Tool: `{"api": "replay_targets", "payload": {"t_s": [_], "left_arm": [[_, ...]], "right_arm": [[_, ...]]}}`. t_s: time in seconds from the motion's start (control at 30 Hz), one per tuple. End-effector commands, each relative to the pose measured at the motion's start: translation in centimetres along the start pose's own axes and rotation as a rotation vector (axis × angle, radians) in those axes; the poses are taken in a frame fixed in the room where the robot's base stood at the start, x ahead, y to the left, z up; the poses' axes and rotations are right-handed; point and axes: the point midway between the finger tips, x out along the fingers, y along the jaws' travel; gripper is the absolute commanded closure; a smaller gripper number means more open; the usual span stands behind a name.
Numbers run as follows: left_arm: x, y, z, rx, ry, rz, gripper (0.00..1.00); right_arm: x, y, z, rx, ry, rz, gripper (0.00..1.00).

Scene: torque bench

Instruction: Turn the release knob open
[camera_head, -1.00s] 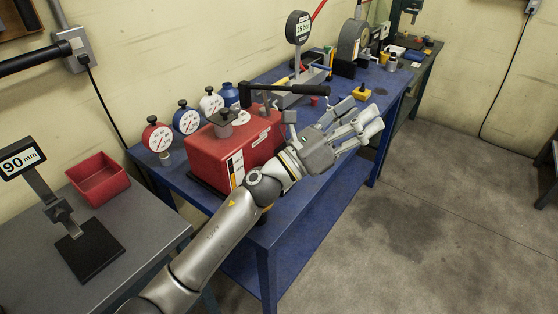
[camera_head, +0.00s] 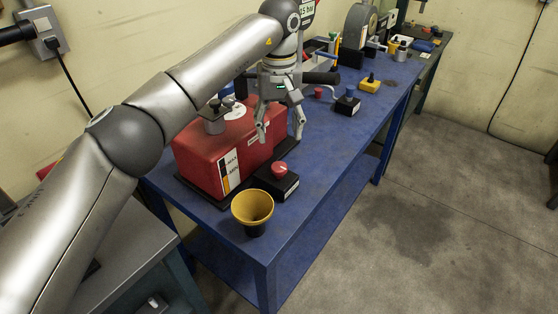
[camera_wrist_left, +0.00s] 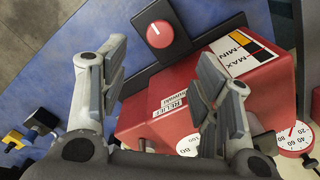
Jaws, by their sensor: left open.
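The release knob (camera_head: 279,168) is a red round knob on a black block at the front of the red pump box (camera_head: 225,150). In the left wrist view the knob (camera_wrist_left: 160,34) shows face-on with a white pointer line, beyond the fingertips. My left gripper (camera_head: 281,136) points downward beside the right side of the box, above and behind the knob. Its two fingers are apart with nothing between them, and in the left wrist view the gripper (camera_wrist_left: 162,75) frames the knob near the top. It does not touch the knob. My right gripper is not in view.
A yellow funnel-like cup (camera_head: 252,206) stands near the blue bench's front edge, left of the knob. A black block with a blue knob (camera_head: 348,101) and a yellow block (camera_head: 369,85) stand farther back.

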Motion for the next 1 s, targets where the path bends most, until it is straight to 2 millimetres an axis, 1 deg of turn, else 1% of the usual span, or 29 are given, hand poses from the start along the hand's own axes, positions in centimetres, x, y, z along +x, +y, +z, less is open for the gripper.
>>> {"api": "replay_targets", "payload": {"t_s": [0.07, 0.17, 0.4, 0.6, 0.77, 1.0], "left_arm": [[0.7, -0.1, 0.0, 0.002, -0.003, -0.006, 0.42], [2.1, -0.1, 0.1, 0.001, -0.005, -0.005, 0.42], [6.7, -0.1, 0.1, 0.000, -0.007, -0.003, 0.42], [9.5, 0.0, 0.1, 0.001, -0.005, 0.000, 0.42], [10.5, 0.0, 0.1, 0.001, -0.003, 0.000, 0.42], [10.7, 0.0, 0.1, 0.001, -0.002, 0.000, 0.42]], "right_arm": [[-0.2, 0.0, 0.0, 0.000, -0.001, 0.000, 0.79], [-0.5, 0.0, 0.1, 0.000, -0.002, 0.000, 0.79], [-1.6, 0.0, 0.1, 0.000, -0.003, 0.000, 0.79], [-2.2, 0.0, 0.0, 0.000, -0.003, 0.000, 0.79], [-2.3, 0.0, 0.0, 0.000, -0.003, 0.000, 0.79], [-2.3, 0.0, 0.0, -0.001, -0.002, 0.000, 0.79]]}}
